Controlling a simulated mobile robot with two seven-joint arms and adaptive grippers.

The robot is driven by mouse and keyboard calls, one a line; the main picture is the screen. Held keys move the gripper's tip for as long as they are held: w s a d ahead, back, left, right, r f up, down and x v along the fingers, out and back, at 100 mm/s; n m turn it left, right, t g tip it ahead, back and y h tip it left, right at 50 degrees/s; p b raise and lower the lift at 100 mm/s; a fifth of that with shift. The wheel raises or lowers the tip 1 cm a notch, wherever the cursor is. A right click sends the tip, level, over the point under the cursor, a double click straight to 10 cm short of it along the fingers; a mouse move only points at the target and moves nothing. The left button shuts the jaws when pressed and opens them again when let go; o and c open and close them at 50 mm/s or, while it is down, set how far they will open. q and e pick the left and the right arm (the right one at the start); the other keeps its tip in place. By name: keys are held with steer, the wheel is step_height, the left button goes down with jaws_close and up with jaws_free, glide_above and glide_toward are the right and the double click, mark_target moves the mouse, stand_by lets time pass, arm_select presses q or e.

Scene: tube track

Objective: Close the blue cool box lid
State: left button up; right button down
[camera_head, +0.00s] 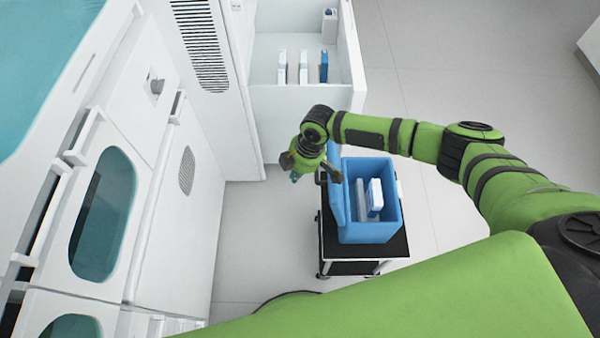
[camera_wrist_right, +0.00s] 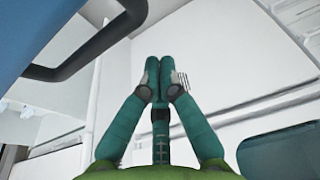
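The blue cool box (camera_head: 372,232) stands on a black-topped cart, and its inside is visible from above. Its blue lid (camera_head: 336,198) is open and stands up along the box's left side. My right gripper (camera_head: 296,176) is left of the lid, on its outer side, with the arm reaching across above the box's far end. In the right wrist view the fingertips (camera_wrist_right: 159,64) are together with nothing between them. A blue surface (camera_wrist_right: 45,30) with a dark curved bar (camera_wrist_right: 95,50) fills that view's upper left. My left gripper is not in view.
White cartons (camera_head: 375,195) stand inside the box. The cart (camera_head: 330,243) has a little bare top around the box. A white cabinet wall (camera_head: 165,210) rises at the left, and an open white compartment (camera_head: 300,98) with small packs is behind. Floor between is clear.

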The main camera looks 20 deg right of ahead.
arm_select(q)
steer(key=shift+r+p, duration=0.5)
steer(key=shift+p, duration=0.55)
arm_select(e)
steer(key=d, duration=0.2)
steer(key=s+d, duration=0.1)
steer(key=shift+d+r, duration=0.15)
steer(key=shift+r, duration=0.2)
